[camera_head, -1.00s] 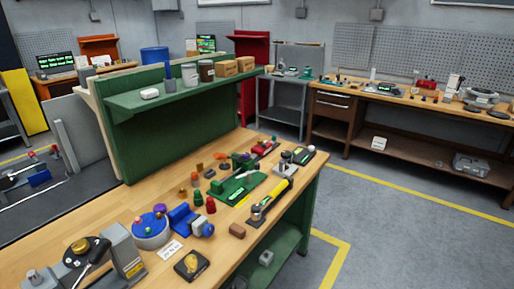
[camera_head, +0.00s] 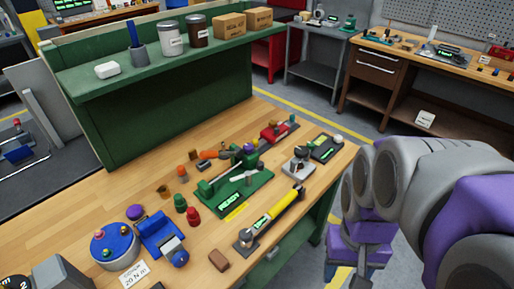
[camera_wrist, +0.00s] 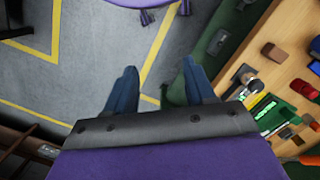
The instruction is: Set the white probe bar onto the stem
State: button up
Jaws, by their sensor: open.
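A green fixture (camera_head: 235,190) with a lit READY display sits on the wooden bench in the head view. A pale, whitish bar (camera_head: 262,172) lies across its far right part; it looks like the probe bar, but it is small. I cannot tell which upright part is the stem. My gripper (camera_head: 354,274) hangs off the bench's right side in the head view, apart from the fixture. In the wrist view my gripper (camera_wrist: 158,68) is open, with two dark blue fingers apart and only floor between them.
A yellow-handled tool (camera_head: 275,213), a blue clamp (camera_head: 162,235) and a round blue-topped holder (camera_head: 113,246) stand on the bench. A brown block (camera_head: 219,260) lies near its front edge. A green shelf (camera_head: 150,68) rises behind.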

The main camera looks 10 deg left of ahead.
jog(key=w+a+r+p, duration=0.1)
jog(key=w+r, duration=0.2)
jog(key=w, duration=0.4)
jog(key=w+a+r+p, duration=0.1)
jog(key=w+r, duration=0.2)
jog(key=w, duration=0.5)
jog(key=n+t+p, duration=0.2)
jog(key=p, duration=0.5)
send_over(260, 162)
notch_tip(260, 162, down, 4)
notch_tip(260, 162, down, 17)
jog(key=b, duration=0.2)
jog(key=shift+r+b, duration=0.15)
jog(key=shift+b, duration=0.15)
jog(key=shift+c, duration=0.3)
grip_shut()
